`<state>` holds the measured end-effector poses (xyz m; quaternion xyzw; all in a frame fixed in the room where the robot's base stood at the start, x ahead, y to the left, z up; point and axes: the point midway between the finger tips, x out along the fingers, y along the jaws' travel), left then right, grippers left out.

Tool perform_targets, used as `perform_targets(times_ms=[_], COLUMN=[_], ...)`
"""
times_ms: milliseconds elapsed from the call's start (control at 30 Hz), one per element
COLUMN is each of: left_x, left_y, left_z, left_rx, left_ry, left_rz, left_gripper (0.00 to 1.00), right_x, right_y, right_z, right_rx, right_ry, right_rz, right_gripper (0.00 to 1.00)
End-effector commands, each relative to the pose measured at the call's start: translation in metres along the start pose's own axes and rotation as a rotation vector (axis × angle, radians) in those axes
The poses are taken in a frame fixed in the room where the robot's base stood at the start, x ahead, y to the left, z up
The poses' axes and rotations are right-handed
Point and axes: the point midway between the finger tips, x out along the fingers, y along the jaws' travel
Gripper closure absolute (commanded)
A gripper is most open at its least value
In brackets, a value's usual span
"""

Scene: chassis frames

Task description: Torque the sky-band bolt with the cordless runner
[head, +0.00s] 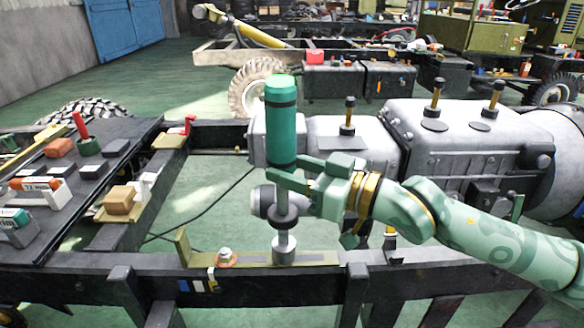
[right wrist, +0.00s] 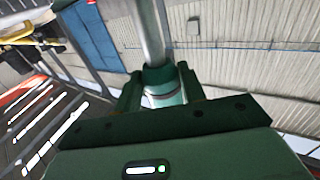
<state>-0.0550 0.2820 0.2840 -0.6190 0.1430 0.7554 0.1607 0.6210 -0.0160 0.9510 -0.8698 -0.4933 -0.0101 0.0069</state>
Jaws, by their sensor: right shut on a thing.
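The cordless runner (head: 281,120), a green cylinder with dark bands, stands upright above the near rail. Its grey shaft and wide socket (head: 284,248) point down to the olive plate (head: 318,258). The socket appears to meet the plate and hides whatever is under it. My right gripper (head: 285,178) is shut around the runner's lower body. In the right wrist view the fingers (right wrist: 158,90) flank a green body with a grey shaft (right wrist: 150,30). I cannot make out a sky band on any bolt.
A dark bench (head: 75,175) at the left carries several tools and blocks. A brown box (head: 119,200) sits near its right edge. Grey machine housings (head: 460,140) with upright handles stand behind my right arm. The frame opening left of the runner shows floor and a cable.

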Motion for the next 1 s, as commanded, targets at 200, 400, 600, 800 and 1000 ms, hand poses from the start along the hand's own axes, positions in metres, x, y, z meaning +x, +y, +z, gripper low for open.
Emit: perform_targets(times_ms=[200, 400, 600, 800, 1000], left_x=[0.001, 0.001, 0.002, 0.003, 0.004], left_y=[0.000, 0.000, 0.000, 0.001, 0.001], left_z=[0.001, 0.002, 0.002, 0.002, 0.002], left_rx=[0.001, 0.001, 0.001, 0.001, 0.001], left_ry=[-0.002, -0.004, -0.005, -0.006, -0.007], left_rz=[0.000, 0.001, 0.001, 0.002, 0.002], left_gripper=[0.67, 0.67, 0.67, 0.67, 0.67], right_x=[0.000, 0.000, 0.000, 0.000, 0.000], right_y=[0.000, 0.000, 0.000, 0.000, 0.000], right_z=[-0.001, 0.002, 0.004, 0.006, 0.010], right_rx=[-0.004, -0.004, -0.004, -0.003, -0.001], right_ry=[0.006, 0.006, 0.006, 0.005, 0.002], right_rz=[-0.002, -0.002, -0.002, -0.002, -0.001], right_gripper=[1.00, 1.00, 1.00, 1.00, 1.00])
